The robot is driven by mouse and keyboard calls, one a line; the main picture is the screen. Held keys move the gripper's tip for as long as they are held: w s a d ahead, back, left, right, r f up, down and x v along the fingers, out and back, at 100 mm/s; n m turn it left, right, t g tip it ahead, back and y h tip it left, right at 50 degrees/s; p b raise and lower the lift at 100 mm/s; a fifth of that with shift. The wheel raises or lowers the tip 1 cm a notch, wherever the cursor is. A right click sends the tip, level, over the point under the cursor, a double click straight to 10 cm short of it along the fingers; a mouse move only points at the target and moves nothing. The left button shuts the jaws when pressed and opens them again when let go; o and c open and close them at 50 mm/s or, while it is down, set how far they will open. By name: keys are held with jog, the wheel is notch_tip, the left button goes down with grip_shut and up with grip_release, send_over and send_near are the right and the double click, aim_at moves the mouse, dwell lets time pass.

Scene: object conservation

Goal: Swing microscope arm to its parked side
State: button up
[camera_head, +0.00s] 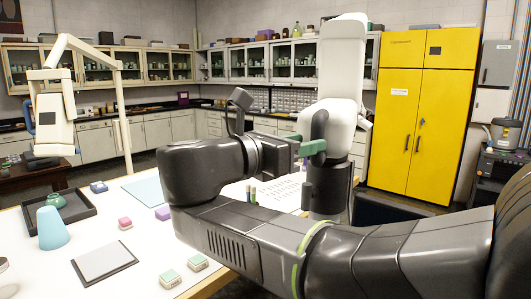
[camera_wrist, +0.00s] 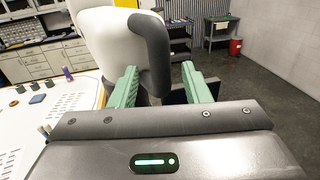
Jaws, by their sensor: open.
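The microscope arm appears to be the large white upright body (camera_head: 343,60) at the table's far right edge. Its rounded dark grey handle (camera_head: 320,125) hangs at its near side. In the wrist view the white body (camera_wrist: 103,42) fills the upper left and the handle (camera_wrist: 152,45) bends downward. My gripper (camera_head: 312,147) is at the handle, its green fingers open. In the wrist view my gripper (camera_wrist: 160,80) has one finger on each side of the handle's lower part, with gaps showing. I cannot tell how deep the handle sits between the fingers.
A second white jointed stand (camera_head: 52,120) with a blue handle is at the left. The white table (camera_head: 140,245) holds a dark tray (camera_head: 75,217), a blue-green cup (camera_head: 52,230), a grey pad (camera_head: 104,262) and small blocks. A yellow cabinet (camera_head: 412,130) stands behind at right.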

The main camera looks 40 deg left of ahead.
jog(key=s+a, duration=0.1)
jog(key=s, duration=0.8)
jog(key=shift+s+a+b, duration=0.2)
jog(key=shift+b, duration=0.15)
jog(key=shift+w, duration=0.1)
jog(key=w, duration=0.4)
jog(key=w+d+p, duration=0.1)
jog(key=w, duration=0.4)
jog(key=w+d, duration=0.1)
jog(key=w, duration=0.3)
jog(key=shift+w, duration=0.25)
jog(key=shift+f, duration=0.1)
